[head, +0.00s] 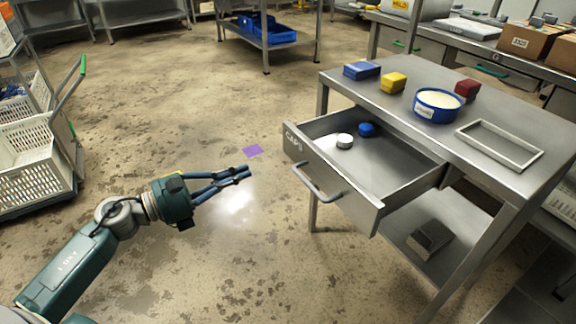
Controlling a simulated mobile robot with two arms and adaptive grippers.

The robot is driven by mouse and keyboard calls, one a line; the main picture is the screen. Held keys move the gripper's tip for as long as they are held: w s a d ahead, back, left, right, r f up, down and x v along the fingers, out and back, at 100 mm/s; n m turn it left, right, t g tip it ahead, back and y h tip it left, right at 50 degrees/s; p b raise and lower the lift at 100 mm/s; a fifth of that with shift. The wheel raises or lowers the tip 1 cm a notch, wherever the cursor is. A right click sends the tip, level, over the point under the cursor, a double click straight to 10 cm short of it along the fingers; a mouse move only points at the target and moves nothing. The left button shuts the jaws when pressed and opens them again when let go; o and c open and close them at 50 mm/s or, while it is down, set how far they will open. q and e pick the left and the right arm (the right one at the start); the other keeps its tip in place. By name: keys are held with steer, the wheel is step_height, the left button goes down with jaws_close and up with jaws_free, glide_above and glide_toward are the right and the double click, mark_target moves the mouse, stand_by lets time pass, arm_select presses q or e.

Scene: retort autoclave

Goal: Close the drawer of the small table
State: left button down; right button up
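The small metal table (395,115) stands at the right of the head view. Its drawer (330,180) is pulled well out toward the lower left, with a grey bar handle (318,184) on the front and a label reading CAPS. A white cap (344,141) and a blue cap (367,130) lie inside. My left gripper (246,174) is to the left of the drawer front, apart from it and empty. Its two dark fingers lie close together at the tips; whether they touch is hard to tell. My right gripper is out of view.
On the tabletop are blue (362,70), yellow (394,82) and red (467,88) blocks, a blue-rimmed tub (438,104) and a metal frame (499,145). A crate cart (35,160) stands at the left.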

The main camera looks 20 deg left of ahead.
mark_target(339, 138)
arm_select(q)
steer(key=x, duration=1.3)
steer(key=shift+w+d+p, duration=0.1)
steer(key=shift+w+p, duration=0.05)
steer(key=shift+p, duration=0.2)
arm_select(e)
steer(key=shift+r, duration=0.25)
